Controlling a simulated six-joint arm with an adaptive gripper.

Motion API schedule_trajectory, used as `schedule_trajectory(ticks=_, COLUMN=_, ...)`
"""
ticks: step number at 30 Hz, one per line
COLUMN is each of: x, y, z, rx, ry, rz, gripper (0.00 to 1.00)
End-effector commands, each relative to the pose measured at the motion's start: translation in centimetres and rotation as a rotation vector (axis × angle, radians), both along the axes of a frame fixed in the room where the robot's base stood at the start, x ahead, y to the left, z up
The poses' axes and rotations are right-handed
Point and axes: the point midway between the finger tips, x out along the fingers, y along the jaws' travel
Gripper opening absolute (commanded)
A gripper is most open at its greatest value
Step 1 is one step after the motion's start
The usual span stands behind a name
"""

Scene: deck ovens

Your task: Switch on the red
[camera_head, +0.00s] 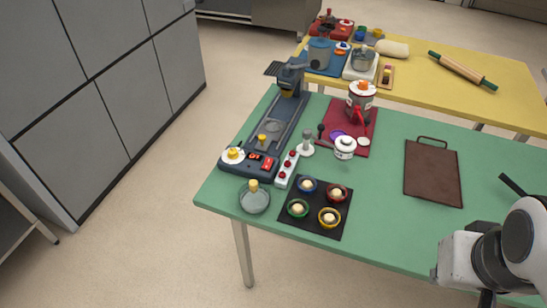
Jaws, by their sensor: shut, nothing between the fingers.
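A black panel (316,226) lies near the front left of the green table. It carries blue (308,194), red (327,199), green (289,213) and yellow (319,220) rings, each around a cream knob. The red one is at the panel's back right. A white strip (281,181) with several red buttons stands just behind the panel. A red rocker switch (267,164) sits on the dark blue machine's front. I cannot tell whether any of these is on. My arm is at the lower right, well away from them; my gripper's fingers are out of view.
A glass flask (254,201) stands left of the panel. A brown board (433,178) lies on the right. Green tabletop between panel and board is clear.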

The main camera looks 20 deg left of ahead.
Motion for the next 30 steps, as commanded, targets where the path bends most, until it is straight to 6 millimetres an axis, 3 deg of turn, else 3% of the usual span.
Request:
schedule_trajectory(ticks=14, x=6.4, y=-0.8, z=-1.3, rx=-0.152, ry=-0.002, rz=0.13, gripper=0.0)
schedule_trajectory(ticks=30, x=16.6, y=0.5, z=-2.5, rx=-0.309, ry=-0.119, rz=0.328, gripper=0.0)
